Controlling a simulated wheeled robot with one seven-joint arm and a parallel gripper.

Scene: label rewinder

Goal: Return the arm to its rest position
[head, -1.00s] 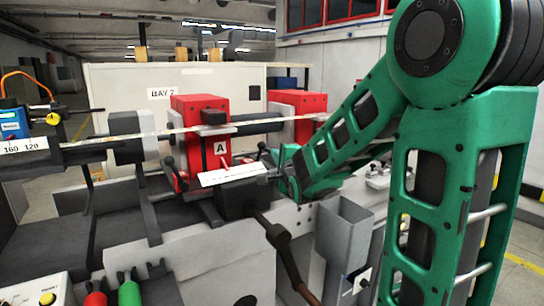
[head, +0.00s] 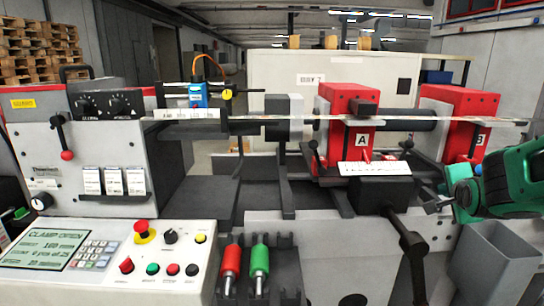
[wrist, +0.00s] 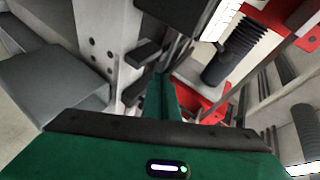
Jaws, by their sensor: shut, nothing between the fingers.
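My gripper (head: 436,205) shows at the right of the head view, at the end of my green arm. It is shut and empty, beside the red block marked B (head: 462,130) and above a grey open bin (head: 495,262). In the wrist view my green gripper housing fills the lower part. The rest of my arm is cut off by the right edge of the head view.
The label rewinder has a red block marked A (head: 345,130), a long shaft and a dark lever (head: 408,240). A control panel (head: 110,260) and red and green handled tools (head: 245,262) stand at the front left.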

